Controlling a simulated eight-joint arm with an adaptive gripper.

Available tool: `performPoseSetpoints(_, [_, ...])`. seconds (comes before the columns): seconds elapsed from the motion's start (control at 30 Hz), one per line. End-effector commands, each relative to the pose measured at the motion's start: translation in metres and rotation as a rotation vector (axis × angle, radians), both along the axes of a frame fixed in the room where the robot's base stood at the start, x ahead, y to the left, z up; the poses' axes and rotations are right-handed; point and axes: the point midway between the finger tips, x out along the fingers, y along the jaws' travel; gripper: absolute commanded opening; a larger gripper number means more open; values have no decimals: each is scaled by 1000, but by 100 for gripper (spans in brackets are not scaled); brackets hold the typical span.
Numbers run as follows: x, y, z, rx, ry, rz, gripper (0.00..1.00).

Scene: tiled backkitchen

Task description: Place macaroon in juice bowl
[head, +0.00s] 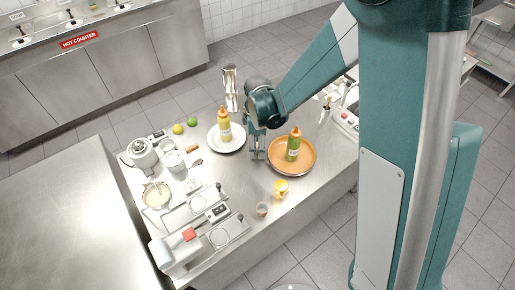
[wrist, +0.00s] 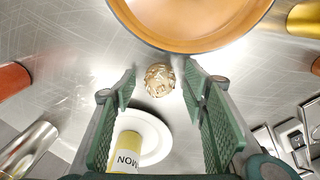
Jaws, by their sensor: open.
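The macaroon (wrist: 160,79), a small round beige-brown lump, lies on the steel counter in the wrist view. It sits between and just beyond my fingertips. My gripper (wrist: 160,88) is open and points down at it; I see no contact. In the head view my gripper (head: 257,154) is low over the counter, left of the bowl, and I cannot make out the macaroon there. The bowl's near rim (wrist: 190,47) is close beyond the macaroon in the wrist view.
A white plate (head: 238,145) with a yellow bottle (head: 224,122) stands just left of my gripper. A steel cylinder (head: 229,77) is behind. A yellow cup (head: 281,187) and small cup (head: 262,208) stand in front.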

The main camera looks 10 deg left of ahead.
Motion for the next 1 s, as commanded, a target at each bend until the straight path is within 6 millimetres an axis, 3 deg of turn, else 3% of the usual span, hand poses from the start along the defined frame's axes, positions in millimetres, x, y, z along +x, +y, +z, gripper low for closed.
performPoseSetpoints(0.07, [0, 0, 0, 0, 0, 0, 41])
performPoseSetpoints(0.23, [0, 0, 0, 0, 0, 0, 19])
performPoseSetpoints(0.67, [0, 0, 2, 0, 0, 0, 16])
performPoseSetpoints(1.0, [0, 0, 22, 0, 0, 0, 16])
